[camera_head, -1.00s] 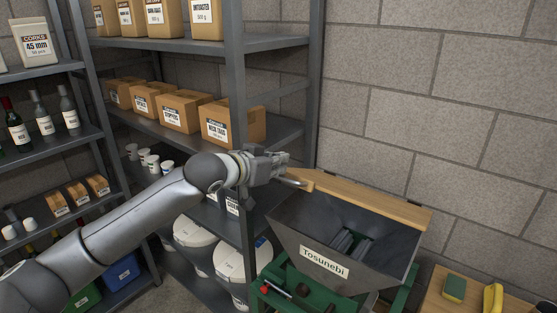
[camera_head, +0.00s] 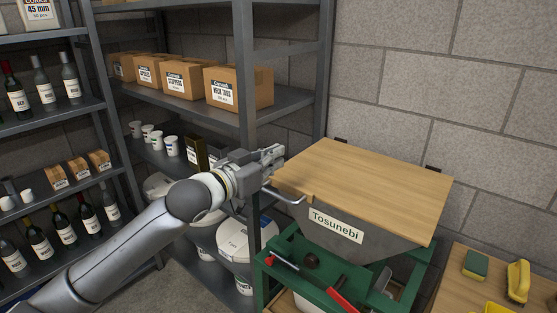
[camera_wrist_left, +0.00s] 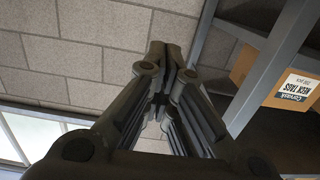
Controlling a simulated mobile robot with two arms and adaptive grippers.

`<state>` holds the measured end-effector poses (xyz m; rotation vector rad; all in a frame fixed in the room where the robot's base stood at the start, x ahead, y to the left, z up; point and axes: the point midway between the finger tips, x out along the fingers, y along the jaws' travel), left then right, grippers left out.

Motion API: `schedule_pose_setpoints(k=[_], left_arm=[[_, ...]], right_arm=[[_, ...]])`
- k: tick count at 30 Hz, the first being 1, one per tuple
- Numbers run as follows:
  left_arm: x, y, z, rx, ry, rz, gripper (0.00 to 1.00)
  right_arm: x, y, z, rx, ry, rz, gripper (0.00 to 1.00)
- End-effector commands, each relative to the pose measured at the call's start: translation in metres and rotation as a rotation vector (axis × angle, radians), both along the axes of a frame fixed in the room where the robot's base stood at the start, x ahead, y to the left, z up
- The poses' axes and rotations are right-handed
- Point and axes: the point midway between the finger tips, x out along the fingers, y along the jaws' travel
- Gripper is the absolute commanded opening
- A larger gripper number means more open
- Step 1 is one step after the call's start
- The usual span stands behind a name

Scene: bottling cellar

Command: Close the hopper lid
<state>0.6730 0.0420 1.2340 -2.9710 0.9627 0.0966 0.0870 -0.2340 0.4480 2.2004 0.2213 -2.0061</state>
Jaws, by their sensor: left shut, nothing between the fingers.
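The light wooden hopper lid (camera_head: 365,185) lies over the top of the grey hopper (camera_head: 375,246), which carries a "Tosunebi" label. It covers the opening, so the inside of the hopper is hidden. I cannot tell whether a small gap is left under the lid. A curved metal handle (camera_head: 285,198) sticks out at the lid's left side. My left gripper (camera_head: 279,153) is at the lid's left edge, above the handle, shut and empty. Whether it touches the lid is unclear. In the left wrist view, its closed fingers (camera_wrist_left: 168,60) point at the wall. My right gripper is not in view.
The hopper stands on a green frame (camera_head: 278,277) with a red-handled lever. A metal shelf post (camera_head: 250,100) rises close to my left gripper, with boxes (camera_head: 235,90) on the shelf behind. A wooden table (camera_head: 455,285) with a sponge and brush stands at the right.

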Motion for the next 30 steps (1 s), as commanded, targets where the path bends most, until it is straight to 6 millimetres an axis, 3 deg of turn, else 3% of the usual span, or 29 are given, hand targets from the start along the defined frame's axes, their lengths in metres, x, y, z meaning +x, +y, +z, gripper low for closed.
schedule_pose_setpoints(k=[1, 12, 21, 30], left_arm=[[-0.002, 0.001, -0.022, -0.013, -0.015, -0.001, 0.00], [-0.010, 0.006, -0.067, -0.092, -0.126, 0.000, 0.00], [-0.011, 0.008, -0.083, -0.125, -0.170, 0.000, 0.00], [-0.011, 0.008, -0.088, -0.129, -0.173, 0.001, 0.00]], right_arm=[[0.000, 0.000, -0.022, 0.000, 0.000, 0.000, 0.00], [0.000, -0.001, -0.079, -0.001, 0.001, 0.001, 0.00], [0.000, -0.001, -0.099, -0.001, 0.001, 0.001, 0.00], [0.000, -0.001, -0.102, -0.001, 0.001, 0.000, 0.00]])
